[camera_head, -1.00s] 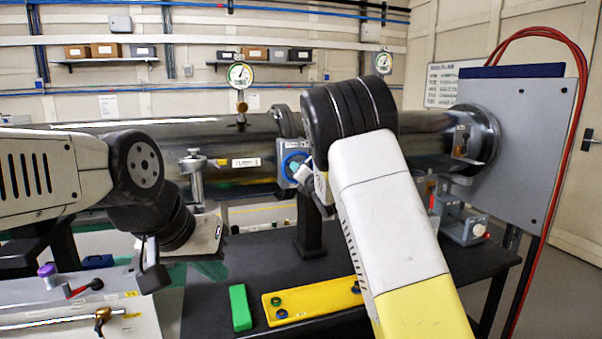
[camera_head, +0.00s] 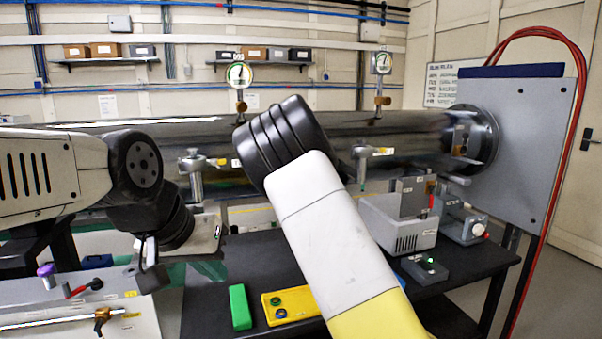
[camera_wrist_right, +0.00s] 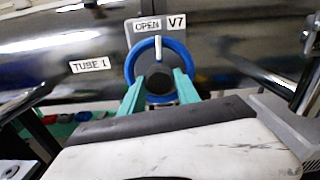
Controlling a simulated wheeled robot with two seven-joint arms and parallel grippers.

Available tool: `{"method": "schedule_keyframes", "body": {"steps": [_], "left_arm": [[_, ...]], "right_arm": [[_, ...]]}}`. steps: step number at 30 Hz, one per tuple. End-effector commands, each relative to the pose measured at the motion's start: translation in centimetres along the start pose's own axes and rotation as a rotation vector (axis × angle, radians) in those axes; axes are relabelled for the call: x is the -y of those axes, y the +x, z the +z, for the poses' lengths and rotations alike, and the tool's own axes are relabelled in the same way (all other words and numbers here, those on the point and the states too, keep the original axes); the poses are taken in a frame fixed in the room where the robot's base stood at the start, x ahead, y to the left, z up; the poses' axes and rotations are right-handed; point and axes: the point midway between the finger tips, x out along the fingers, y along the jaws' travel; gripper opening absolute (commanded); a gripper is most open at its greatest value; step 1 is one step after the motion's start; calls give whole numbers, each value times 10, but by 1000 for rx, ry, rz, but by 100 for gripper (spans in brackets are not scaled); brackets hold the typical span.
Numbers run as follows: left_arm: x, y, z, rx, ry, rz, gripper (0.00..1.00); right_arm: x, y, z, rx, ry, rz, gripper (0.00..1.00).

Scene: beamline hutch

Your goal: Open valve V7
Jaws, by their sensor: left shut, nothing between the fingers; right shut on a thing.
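Valve V7 shows in the right wrist view as a blue handwheel (camera_wrist_right: 129,68) with a dark hub. It sits on a grey plate with labels OPEN (camera_wrist_right: 147,26) and V7 (camera_wrist_right: 176,22). A white mark (camera_wrist_right: 158,48) on the wheel is at the top, just below the OPEN label. The teal fingers of my right gripper (camera_wrist_right: 159,86) reach the wheel from below, one on each side of the hub, and are shut on it. In the head view my right arm hides the valve. My left gripper (camera_head: 205,268) is low at the left, shut and empty, partly hidden.
A steel beam tube (camera_head: 400,140) runs across, with gauges (camera_head: 239,75) above it. The black table (camera_head: 255,258) below carries a green block (camera_head: 240,307), a yellow tray (camera_head: 303,299) and grey instrument boxes (camera_head: 398,226). A grey panel (camera_head: 535,150) with red hoses stands at right.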

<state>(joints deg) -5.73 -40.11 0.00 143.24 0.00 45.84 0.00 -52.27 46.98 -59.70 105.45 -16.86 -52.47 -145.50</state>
Motion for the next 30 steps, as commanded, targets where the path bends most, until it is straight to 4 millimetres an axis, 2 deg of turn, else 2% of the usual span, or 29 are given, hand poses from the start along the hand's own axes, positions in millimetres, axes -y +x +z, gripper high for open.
{"method": "schedule_keyframes", "body": {"steps": [9,22,23,24,26,30], "left_arm": [[0,0,0,0,0,0,0],[0,0,0,0,0,0,0],[0,0,0,0,0,0,0],[0,0,0,0,0,0,0],[0,0,0,0,0,0,0],[0,0,0,0,0,0,0]], "right_arm": [[-1,0,-3,-7,-85,1,0],[0,0,-3,-7,-93,0,0],[0,0,-3,-7,-93,0,40],[0,0,-3,-7,-93,1,48],[0,0,-3,-6,-93,1,59],[0,0,-2,-4,-92,0,59]]}}
